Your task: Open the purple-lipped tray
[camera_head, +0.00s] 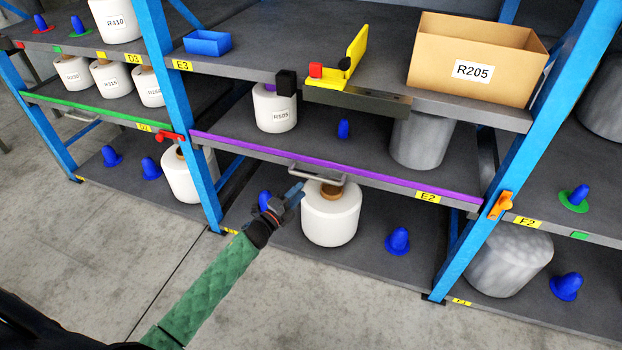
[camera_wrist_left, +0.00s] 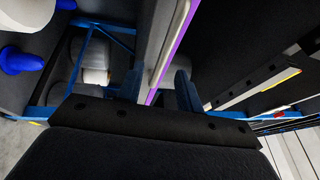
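The purple-lipped tray (camera_head: 335,167) is a grey shelf tray with a purple front strip, at the middle level of the rack, labelled E2. A pale bar handle (camera_head: 317,177) sits on its front, near the middle. My left gripper (camera_head: 297,190) is just in front of the handle's left end. In the left wrist view, the two dark fingers (camera_wrist_left: 161,90) stand apart, with the purple lip (camera_wrist_left: 174,45) and the handle (camera_wrist_left: 160,62) showing beyond and between them. I see no grip on the handle. My right gripper is in neither view.
A white bobbin (camera_head: 331,220) stands on the lower shelf below the handle, with blue cones (camera_head: 398,241) beside it. On the tray are a white bobbin (camera_head: 275,112) and a grey bobbin (camera_head: 420,143). Blue posts (camera_head: 185,110) flank the bay. An orange latch (camera_head: 500,205) is at right. The floor in front is clear.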

